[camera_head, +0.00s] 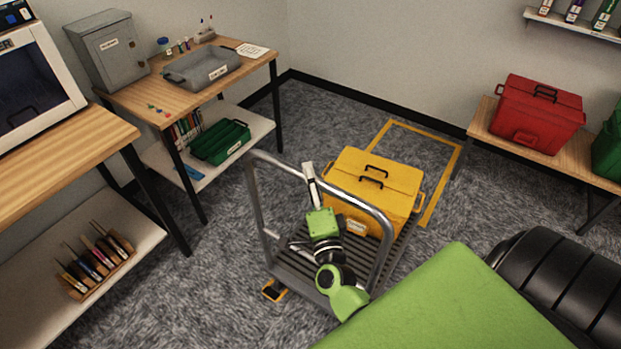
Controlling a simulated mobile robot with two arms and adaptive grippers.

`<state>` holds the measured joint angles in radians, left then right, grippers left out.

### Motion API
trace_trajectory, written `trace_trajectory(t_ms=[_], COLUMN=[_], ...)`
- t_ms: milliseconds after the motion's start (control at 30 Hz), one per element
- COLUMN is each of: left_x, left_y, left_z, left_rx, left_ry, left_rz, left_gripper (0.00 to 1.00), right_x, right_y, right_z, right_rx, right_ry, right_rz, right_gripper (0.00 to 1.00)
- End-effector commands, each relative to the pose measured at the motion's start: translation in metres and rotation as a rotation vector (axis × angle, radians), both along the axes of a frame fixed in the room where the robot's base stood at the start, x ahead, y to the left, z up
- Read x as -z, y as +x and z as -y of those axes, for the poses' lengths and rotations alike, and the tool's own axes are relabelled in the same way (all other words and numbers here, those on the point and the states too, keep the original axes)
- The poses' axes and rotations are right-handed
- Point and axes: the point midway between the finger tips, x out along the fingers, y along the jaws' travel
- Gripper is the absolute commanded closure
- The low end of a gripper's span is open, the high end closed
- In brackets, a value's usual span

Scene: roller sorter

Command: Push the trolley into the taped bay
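The trolley has a silver tubular handle (262,165) and a grey ribbed deck (392,250). A yellow lidded box (372,185) with black handles rides on the deck. The taped bay (455,160), a yellow tape outline on the carpet, lies just beyond the trolley; the box and trolley hide part of its outline. My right gripper (309,172) is at the handle's top bar and overlaps it in the picture. I cannot tell whether its fingers are closed around the bar. My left gripper is not visible.
A workbench (150,100) stands left, and a low bench (480,125) with a red box (538,112) stands right. Carpet is clear left of the bay.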

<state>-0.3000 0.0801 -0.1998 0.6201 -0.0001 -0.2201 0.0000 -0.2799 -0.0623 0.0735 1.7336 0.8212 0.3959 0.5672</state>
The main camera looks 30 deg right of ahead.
Motion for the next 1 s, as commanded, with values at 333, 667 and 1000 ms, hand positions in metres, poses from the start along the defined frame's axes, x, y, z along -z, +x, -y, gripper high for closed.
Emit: trace_trajectory(t_ms=[333,667,1000], left_x=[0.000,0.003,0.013], left_y=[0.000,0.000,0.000], left_z=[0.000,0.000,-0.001], left_rx=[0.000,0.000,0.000], left_ry=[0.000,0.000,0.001], left_rz=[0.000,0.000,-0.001], left_gripper=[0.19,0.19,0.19], right_x=[0.000,0.000,-0.002], right_y=[0.000,0.006,0.032], right_z=[0.000,0.016,0.080], right_rx=[0.000,0.002,0.006], right_ry=[0.000,-0.002,-0.006], right_rz=[0.000,0.001,0.007], right_gripper=[1.00,1.00,1.00])
